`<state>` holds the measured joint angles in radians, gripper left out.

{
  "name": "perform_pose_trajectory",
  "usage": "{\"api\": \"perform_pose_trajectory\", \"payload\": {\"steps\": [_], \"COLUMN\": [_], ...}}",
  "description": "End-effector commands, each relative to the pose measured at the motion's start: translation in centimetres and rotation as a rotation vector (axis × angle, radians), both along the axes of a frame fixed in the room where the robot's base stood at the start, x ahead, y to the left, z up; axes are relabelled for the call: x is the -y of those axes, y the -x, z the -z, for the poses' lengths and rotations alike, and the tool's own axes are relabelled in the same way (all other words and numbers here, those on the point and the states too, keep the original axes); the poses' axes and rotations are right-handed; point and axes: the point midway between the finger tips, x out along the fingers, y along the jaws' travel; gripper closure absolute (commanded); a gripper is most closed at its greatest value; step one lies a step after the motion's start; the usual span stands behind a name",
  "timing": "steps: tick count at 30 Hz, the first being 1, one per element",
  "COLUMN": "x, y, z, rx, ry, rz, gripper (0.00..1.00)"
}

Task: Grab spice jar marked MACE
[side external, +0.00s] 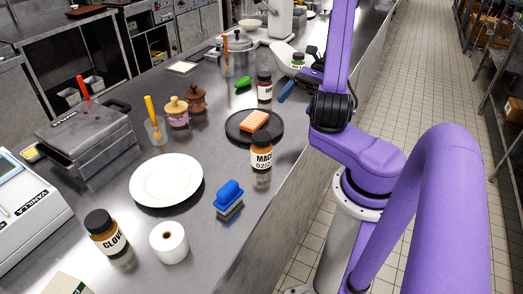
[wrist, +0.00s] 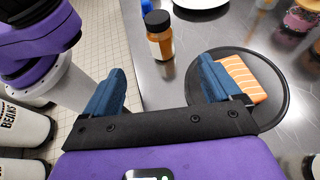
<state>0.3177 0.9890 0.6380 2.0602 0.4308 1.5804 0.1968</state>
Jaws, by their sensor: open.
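The spice jar marked MACE (side external: 262,158) stands upright on the steel counter, with a black lid, orange-brown contents and a white label. In the wrist view a jar with black lid and orange-brown contents (wrist: 160,45), apparently the same one, stands ahead of my fingertips, roughly between their lines; its label text is unreadable there. My gripper (wrist: 162,70) is open and empty, its blue fingers apart and not touching the jar. In the side external view my gripper (side external: 301,84) is above the counter's right edge, farther back than the jar.
A dark round plate (side external: 232,132) with an orange salmon piece (side external: 254,121) lies close behind the jar. A blue brush (side external: 229,198), white plate (side external: 167,180), CLOVE jar (side external: 106,233) and another dark-lidded jar (side external: 264,87) stand around.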

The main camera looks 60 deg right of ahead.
Motion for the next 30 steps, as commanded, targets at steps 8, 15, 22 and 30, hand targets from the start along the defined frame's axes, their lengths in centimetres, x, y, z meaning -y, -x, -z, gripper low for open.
{"api": "perform_pose_trajectory", "payload": {"steps": [8, 15, 22, 30], "x": [-1.4, -5.5, -9.2, -11.1], "y": [-0.3, -1.1, -1.8, -2.3], "z": [2.0, 3.6, 5.2, 6.1], "rx": [0.000, -0.001, -0.001, 0.000], "ry": [-0.001, -0.001, -0.001, 0.002], "rz": [-0.003, -0.003, -0.005, -0.001], "gripper": [0.09, 0.09, 0.09, 0.09]}}
